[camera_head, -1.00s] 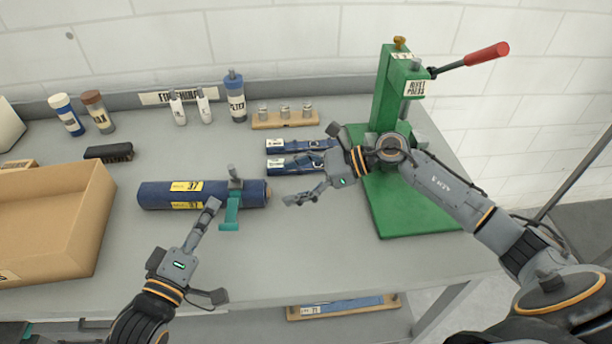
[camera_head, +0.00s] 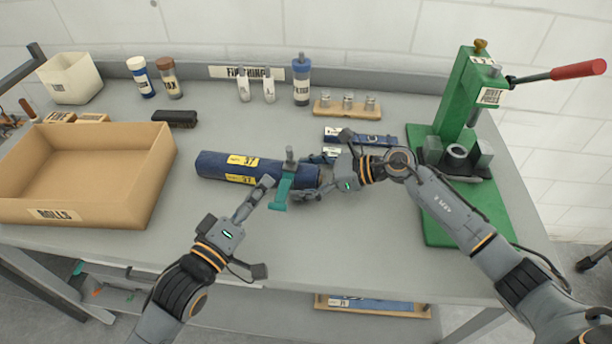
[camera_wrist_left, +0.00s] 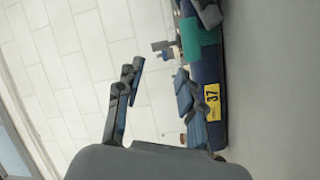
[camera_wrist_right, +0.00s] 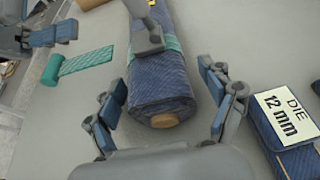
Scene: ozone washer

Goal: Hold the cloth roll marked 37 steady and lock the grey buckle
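The blue cloth roll marked 37 (camera_head: 225,168) lies on the bench. A teal strap (camera_head: 281,193) goes around it near its right end, with the grey buckle (camera_head: 290,157) standing up on top. My left gripper (camera_head: 263,227) is open, one finger close to the strap on the near side; contact is unclear. In the left wrist view, the roll (camera_wrist_left: 208,130) lies beside its open fingers (camera_wrist_left: 160,85). My right gripper (camera_head: 325,165) is open at the roll's right end. In the right wrist view its fingers (camera_wrist_right: 168,100) stand either side of the wooden-cored end (camera_wrist_right: 165,120), with gaps.
An open cardboard box labelled ROLLS (camera_head: 140,212) stands at the left. The green rivet press (camera_head: 460,110) stands at the right. Blue die pouches (camera_head: 360,138) lie behind my right gripper. Bottles (camera_head: 301,78) and a wooden block with metal pieces (camera_head: 330,108) line the back.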

